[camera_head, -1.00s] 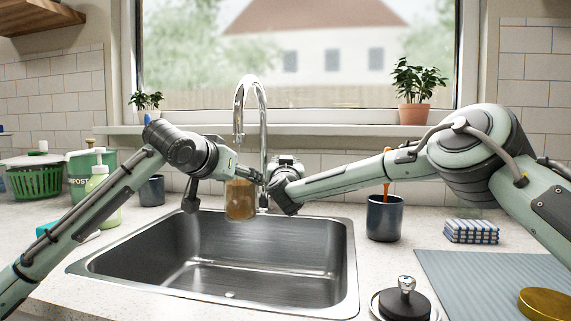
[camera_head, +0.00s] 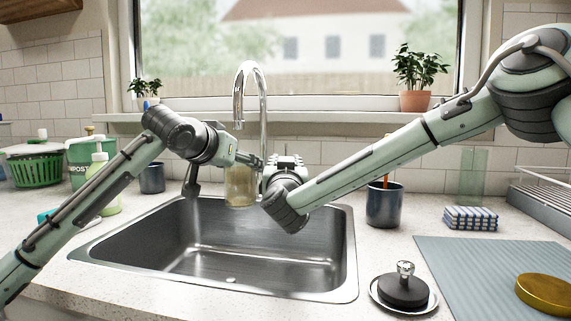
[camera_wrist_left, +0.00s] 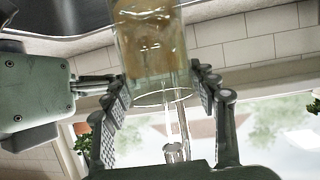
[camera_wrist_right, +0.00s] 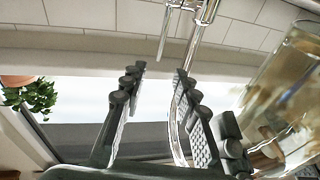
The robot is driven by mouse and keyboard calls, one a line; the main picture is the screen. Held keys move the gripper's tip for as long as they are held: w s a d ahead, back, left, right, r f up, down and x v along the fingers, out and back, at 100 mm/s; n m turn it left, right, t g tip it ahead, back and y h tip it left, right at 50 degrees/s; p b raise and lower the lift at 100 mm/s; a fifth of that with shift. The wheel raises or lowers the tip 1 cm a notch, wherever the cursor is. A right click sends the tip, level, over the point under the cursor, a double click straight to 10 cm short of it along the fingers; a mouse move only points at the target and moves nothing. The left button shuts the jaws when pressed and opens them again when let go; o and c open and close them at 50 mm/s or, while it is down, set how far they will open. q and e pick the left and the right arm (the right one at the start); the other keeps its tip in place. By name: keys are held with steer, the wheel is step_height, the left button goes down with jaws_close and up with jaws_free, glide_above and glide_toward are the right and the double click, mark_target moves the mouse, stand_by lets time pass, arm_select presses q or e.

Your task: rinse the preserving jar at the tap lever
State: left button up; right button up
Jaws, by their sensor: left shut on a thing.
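The preserving jar (camera_head: 240,187) is clear glass with a cloudy amber tint inside. My left gripper (camera_head: 250,160) is shut on it and holds it over the back of the sink (camera_head: 215,277). In the left wrist view the jar (camera_wrist_left: 150,45) sits between the fingers. The chrome tap (camera_head: 262,115) stands behind the sink, close to the jar. My right gripper (camera_wrist_right: 158,72) is open and empty, with the tap (camera_wrist_right: 195,40) beyond its fingers and the jar (camera_wrist_right: 285,95) to the right. I cannot clearly make out the tap lever.
A bottle (camera_head: 98,185) and green basket (camera_head: 35,168) are left.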

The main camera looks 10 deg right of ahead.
steer(key=shift+s, duration=0.2)
steer(key=shift+c, duration=0.3)
